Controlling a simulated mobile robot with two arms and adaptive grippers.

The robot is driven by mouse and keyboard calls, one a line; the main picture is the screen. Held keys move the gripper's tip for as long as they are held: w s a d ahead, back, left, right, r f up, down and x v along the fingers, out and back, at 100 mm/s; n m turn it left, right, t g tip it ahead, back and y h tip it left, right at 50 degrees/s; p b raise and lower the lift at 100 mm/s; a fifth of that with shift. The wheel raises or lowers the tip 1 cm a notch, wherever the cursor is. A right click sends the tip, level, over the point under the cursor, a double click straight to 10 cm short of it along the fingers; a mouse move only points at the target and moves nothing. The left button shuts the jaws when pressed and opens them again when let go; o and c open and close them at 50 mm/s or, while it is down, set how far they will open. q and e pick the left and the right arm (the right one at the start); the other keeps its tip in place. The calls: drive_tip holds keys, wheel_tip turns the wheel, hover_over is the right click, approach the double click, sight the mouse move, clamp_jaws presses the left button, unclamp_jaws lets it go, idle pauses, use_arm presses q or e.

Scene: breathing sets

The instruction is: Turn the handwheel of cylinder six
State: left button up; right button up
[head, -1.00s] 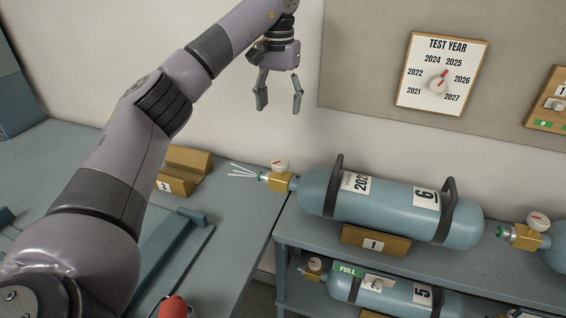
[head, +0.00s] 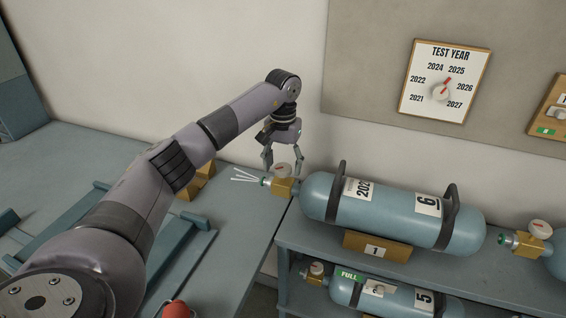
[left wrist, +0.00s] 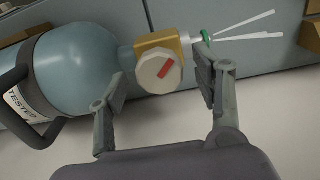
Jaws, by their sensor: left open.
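Cylinder six (head: 395,212) is a blue tank lying on the top shelf, with a "6" label and two dark handles. Its brass valve (head: 285,187) is at the left end, with a white handwheel (head: 280,168) on top. In the left wrist view the handwheel (left wrist: 160,72) carries a red mark. White streaks (left wrist: 245,28) fan out from the green-ringed outlet (left wrist: 205,36). My left gripper (head: 284,170) is open above the valve. In the left wrist view its fingers (left wrist: 162,75) are on either side of the handwheel; I cannot tell whether they touch it.
Cylinder five (head: 400,296) lies on the shelf below, with a green "FULL" tag. Another valve (head: 527,240) is at the right. A test year board (head: 445,80) hangs on the wall. The bench (head: 225,245) at left holds a blue frame and a red object (head: 177,310).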

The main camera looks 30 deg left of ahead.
use_arm(q)
drive_tip(key=shift+f, duration=0.2)
drive_tip(key=c, duration=1.2)
drive_tip(key=shift+o, duration=0.2)
drive_tip(key=shift+n, duration=0.4)
